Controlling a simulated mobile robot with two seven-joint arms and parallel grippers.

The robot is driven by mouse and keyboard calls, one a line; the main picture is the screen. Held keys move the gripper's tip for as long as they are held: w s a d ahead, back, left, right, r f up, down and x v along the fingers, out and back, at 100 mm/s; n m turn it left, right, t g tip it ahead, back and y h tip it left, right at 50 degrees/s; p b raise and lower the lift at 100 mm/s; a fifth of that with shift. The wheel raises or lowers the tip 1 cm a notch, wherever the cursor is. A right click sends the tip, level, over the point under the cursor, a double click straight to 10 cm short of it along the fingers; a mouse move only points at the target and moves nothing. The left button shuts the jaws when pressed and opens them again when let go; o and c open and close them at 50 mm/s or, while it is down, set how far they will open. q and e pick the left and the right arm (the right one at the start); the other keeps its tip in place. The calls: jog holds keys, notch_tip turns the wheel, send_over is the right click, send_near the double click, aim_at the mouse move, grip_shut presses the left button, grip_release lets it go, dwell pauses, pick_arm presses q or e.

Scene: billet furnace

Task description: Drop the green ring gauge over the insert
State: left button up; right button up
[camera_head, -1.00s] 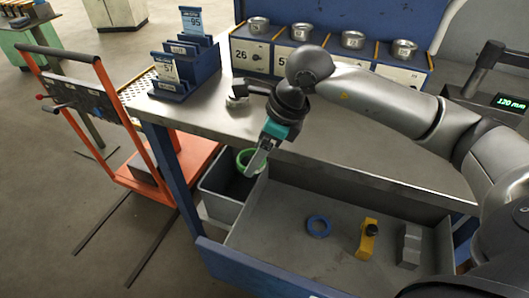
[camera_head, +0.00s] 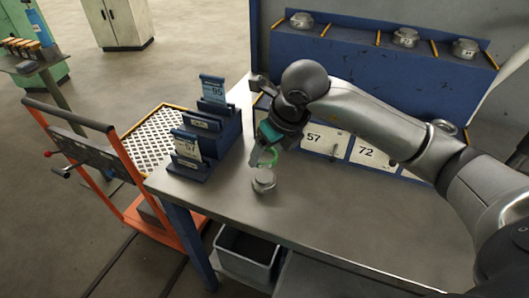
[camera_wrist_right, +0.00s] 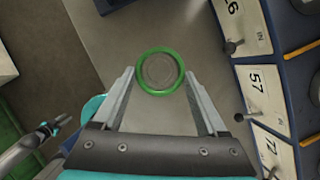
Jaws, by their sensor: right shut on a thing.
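The green ring gauge (camera_head: 269,160) is held at the tips of my right gripper (camera_head: 266,157), above the bench. In the right wrist view the green ring (camera_wrist_right: 140,82) sits between the two fingertips of this gripper (camera_wrist_right: 160,74). The insert (camera_head: 263,182), a short silver metal cylinder, stands on the bench top just below the ring in the head view. In the wrist view a round grey face, likely the insert (camera_wrist_right: 159,70), shows through the ring's opening. The ring appears apart from the insert; the exact height gap is hard to tell.
A blue card rack (camera_head: 212,135) stands left of the insert on the steel bench (camera_head: 330,215). A blue shelf (camera_head: 380,65) with numbered cards and metal pieces runs along the back. A grey bin (camera_head: 245,255) is below the front edge. The bench right of the insert is clear.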

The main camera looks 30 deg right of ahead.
aim_at(265, 177)
jog(key=shift+w, duration=0.1)
jog(key=shift+s+f+b, duration=0.2)
jog(key=shift+f+b, duration=0.5)
jog(key=shift+f, duration=0.2)
jog(key=shift+w+f+b, duration=0.1)
jog(key=shift+f+b, duration=1.3)
jog(key=shift+f, duration=0.55)
jog(key=shift+f+b, duration=0.6)
jog(key=shift+b, duration=0.2)
jog(key=o, duration=1.2)
